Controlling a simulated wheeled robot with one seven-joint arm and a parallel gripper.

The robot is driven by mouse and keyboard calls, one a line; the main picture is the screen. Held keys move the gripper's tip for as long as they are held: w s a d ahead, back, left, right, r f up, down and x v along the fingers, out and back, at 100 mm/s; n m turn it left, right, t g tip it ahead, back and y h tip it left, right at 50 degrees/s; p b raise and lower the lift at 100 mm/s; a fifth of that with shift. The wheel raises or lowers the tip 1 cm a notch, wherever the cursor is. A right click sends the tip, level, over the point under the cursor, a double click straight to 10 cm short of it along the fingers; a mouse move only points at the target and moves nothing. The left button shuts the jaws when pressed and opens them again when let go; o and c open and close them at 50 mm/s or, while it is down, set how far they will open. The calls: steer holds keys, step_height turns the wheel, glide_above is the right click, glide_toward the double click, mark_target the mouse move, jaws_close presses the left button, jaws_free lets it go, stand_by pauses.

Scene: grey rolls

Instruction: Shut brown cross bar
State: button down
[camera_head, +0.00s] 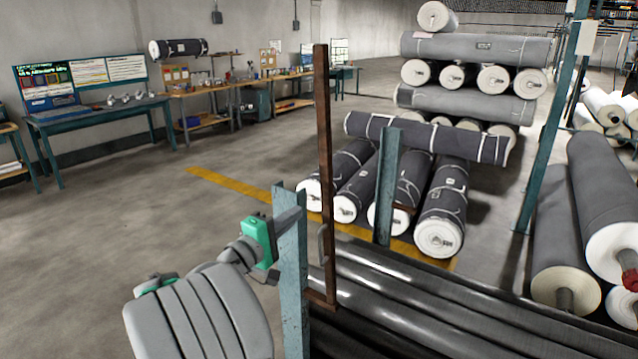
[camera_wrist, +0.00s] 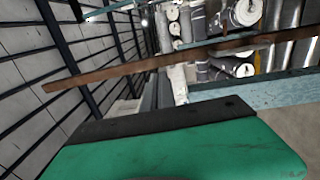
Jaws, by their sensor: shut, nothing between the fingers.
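The brown cross bar (camera_head: 323,150) stands upright, rising from beside the blue-grey post (camera_head: 291,270), with a short brown foot low at the post. In the wrist view the brown bar (camera_wrist: 150,68) runs slantwise across the picture, beyond my gripper. My gripper (camera_head: 291,219) is shut and empty, at the upper part of the post and to the left of the bar. A small gap seems to lie between gripper and bar. In the wrist view the green and black gripper body (camera_wrist: 180,140) fills the bottom; the fingertips are not clear.
Dark shiny rolls (camera_head: 420,300) lie to the right of the post. A second post (camera_head: 387,185) stands behind them. Stacked grey rolls (camera_head: 440,210) fill the middle back, with more rolls (camera_head: 565,240) at right. The floor (camera_head: 110,220) at left is clear up to the workbenches.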

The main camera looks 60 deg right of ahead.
mark_target(326, 189)
steer(key=d, duration=0.3)
steer(key=s+d+p, duration=0.1)
steer(key=d, duration=0.2)
steer(key=d+r+p, duration=0.1)
steer(key=d, duration=0.3)
steer(key=shift+s, duration=0.4)
steer(key=shift+d, duration=0.4)
steer(key=shift+p, duration=0.3)
